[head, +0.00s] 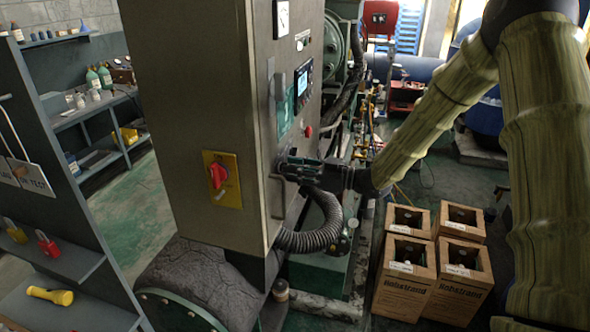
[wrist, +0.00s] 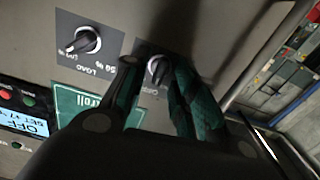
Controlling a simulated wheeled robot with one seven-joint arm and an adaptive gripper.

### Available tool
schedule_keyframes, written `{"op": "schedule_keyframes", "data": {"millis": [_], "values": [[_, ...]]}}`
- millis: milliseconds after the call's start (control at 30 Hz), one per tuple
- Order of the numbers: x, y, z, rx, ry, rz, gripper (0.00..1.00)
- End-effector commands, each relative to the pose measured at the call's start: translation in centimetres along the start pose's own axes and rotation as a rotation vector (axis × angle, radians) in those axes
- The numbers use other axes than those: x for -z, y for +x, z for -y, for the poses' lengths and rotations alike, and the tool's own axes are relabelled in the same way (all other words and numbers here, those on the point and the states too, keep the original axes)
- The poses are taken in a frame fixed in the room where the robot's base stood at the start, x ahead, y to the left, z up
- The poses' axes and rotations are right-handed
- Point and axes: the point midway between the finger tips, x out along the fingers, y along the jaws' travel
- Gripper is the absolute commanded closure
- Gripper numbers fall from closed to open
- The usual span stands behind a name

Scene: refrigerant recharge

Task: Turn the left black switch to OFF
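Two black rotary switches show on the cabinet panel in the wrist view. One switch (wrist: 87,40) sits on a grey plate marked LOAD and 50 %, clear of my gripper. The other black switch (wrist: 157,70) sits on its own grey plate, with lettering partly covered by my fingers. My gripper (wrist: 153,70) is open, with one finger on each side of this second switch. I cannot tell whether the fingers touch it. In the head view my gripper (head: 284,168) is at the cabinet's right-hand face and hides the switches.
The cabinet (head: 190,90) has a red rotary handle (head: 217,176) on a yellow plate on its near face. A bar handle (head: 276,197) and a display (head: 303,77) are near my gripper. Cardboard boxes (head: 405,279) stand on the floor below my arm.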

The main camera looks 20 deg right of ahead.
Motion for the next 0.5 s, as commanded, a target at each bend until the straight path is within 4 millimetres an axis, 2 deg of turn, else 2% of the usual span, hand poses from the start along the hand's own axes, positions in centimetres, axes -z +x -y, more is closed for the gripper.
{"op": "schedule_keyframes", "data": {"millis": [500], "values": [[0.1,-3.4,0.0,-0.001,0.001,0.0,0.72]]}}
